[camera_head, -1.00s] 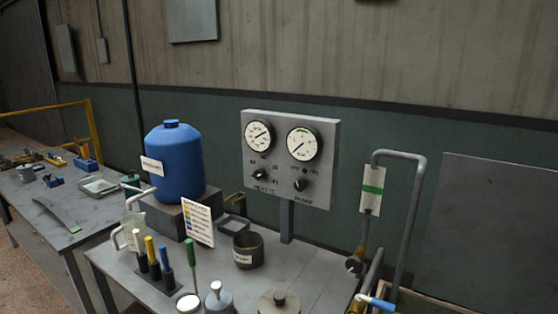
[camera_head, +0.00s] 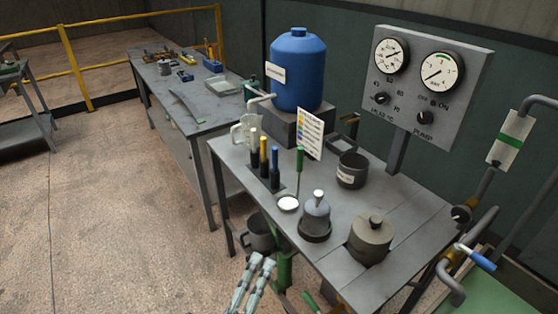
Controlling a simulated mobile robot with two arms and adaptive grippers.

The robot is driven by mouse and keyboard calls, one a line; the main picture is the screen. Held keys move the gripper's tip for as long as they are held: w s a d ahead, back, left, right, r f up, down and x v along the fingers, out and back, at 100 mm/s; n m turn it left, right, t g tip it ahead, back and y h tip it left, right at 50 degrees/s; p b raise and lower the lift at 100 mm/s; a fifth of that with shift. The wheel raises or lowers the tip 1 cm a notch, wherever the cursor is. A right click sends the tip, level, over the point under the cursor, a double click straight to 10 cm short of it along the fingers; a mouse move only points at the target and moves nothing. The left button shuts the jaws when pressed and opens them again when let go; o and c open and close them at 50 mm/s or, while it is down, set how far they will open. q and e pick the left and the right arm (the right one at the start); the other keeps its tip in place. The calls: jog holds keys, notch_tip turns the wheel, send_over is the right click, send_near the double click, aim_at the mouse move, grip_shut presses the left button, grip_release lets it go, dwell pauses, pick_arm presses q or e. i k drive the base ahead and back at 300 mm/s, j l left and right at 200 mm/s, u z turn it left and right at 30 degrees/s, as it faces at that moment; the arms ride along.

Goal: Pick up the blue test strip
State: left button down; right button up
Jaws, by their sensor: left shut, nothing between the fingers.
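A slim blue-topped piece (camera_head: 275,158), which seems to be the blue test strip, stands upright on the near bench (camera_head: 335,220). It is the rightmost of three in dark holders, beside a yellow one (camera_head: 263,150) and a white one (camera_head: 253,140). A card with coloured squares (camera_head: 310,133) stands behind them. My left gripper (camera_head: 262,262) is at the bottom of the view, shut and empty, in front of the bench's near edge and apart from the strips. My right gripper is not in view.
A blue tank (camera_head: 297,75) stands behind. The floor at left is open.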

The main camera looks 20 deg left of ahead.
aim_at(274, 149)
jog(key=j+z, duration=0.2)
jog(key=j, duration=0.2)
jog(key=k+j+z, duration=0.2)
jog(key=j, duration=0.15)
jog(key=j+z, duration=0.25)
jog(key=k+j+z, duration=0.2)
jog(key=j, duration=0.2)
jog(key=k+j+z, duration=0.2)
jog(key=j, duration=0.15)
jog(key=i+l+u, duration=0.2)
jog(key=i, duration=0.2)
jog(key=i+u, duration=0.25)
jog(key=i+l, duration=0.05)
jog(key=i, duration=0.05)
